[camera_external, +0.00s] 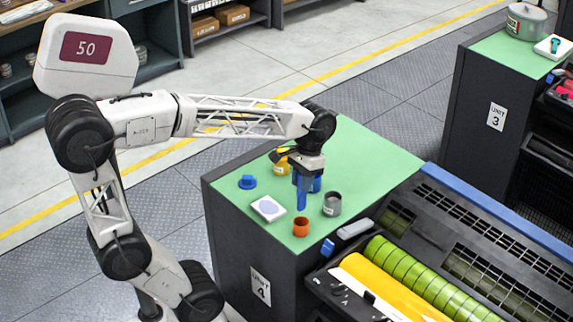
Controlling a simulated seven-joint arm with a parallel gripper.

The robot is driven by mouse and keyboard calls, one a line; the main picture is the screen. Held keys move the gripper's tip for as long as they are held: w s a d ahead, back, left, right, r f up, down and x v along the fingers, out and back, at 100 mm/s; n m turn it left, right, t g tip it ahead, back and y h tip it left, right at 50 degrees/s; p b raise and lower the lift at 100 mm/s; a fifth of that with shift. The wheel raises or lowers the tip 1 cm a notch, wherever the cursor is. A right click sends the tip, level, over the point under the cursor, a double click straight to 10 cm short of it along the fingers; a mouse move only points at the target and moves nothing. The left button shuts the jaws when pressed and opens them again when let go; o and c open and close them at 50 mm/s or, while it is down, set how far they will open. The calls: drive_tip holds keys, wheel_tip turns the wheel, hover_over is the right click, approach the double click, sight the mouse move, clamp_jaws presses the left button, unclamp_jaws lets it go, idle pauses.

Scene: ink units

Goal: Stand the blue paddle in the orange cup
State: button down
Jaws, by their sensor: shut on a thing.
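My gripper (304,180) points down over the green top of the unit, behind the orange cup in the picture. By its look it is shut on the blue paddle (301,196), which hangs roughly upright under the jaws. Another blue part shows just to the right; I cannot tell whether it is a finger or a separate thing. The orange cup (301,227) stands near the front corner of the green top, its dark opening facing up. The paddle's lower end is above and apart from the cup in the picture; its exact height is unclear.
A grey cup (332,204) stands right of the paddle, and a yellow container (282,167) stands behind, partly hidden by my gripper. A white square dish (268,209) and a blue round piece (247,182) lie left. The back right of the green top (372,165) is clear.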

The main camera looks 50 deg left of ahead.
sight(302, 200)
drive_tip(key=shift+f, duration=0.1)
drive_tip(key=shift+f, duration=3.55)
drive_tip(key=c, duration=0.9)
unclamp_jaws()
drive_tip(key=shift+r, duration=0.15)
drive_tip(key=shift+v, duration=3.75)
